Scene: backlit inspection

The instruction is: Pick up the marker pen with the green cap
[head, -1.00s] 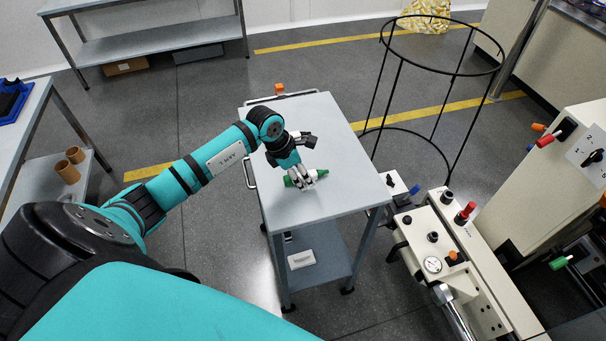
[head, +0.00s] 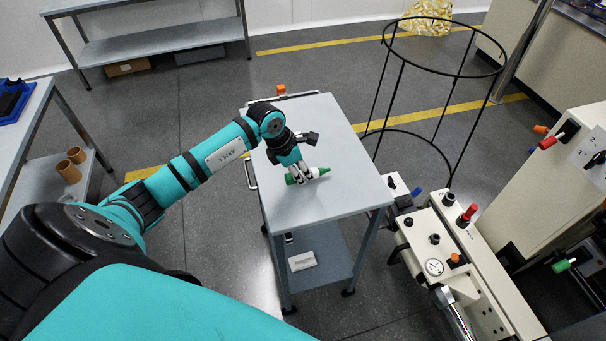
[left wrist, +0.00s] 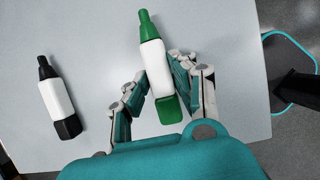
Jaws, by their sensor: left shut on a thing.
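The marker pen with the green cap (left wrist: 153,62) has a white body and green ends. In the head view its green tip (head: 324,171) shows to the right of my left gripper (head: 304,174), over the grey cart top (head: 345,188). In the left wrist view my left gripper (left wrist: 160,78) has its fingers on both sides of the white body, shut on it. I cannot tell whether the pen still touches the cart top. A second marker with black ends (left wrist: 59,98) lies apart on the cart top, to the left in the wrist view. My right gripper is not in view.
A black wire hoop frame (head: 445,120) stands behind and right of the cart. A cream machine with knobs and a gauge (head: 450,250) stands close to the cart's right side. A small white box (head: 302,261) lies on the lower shelf. Most of the cart top is bare.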

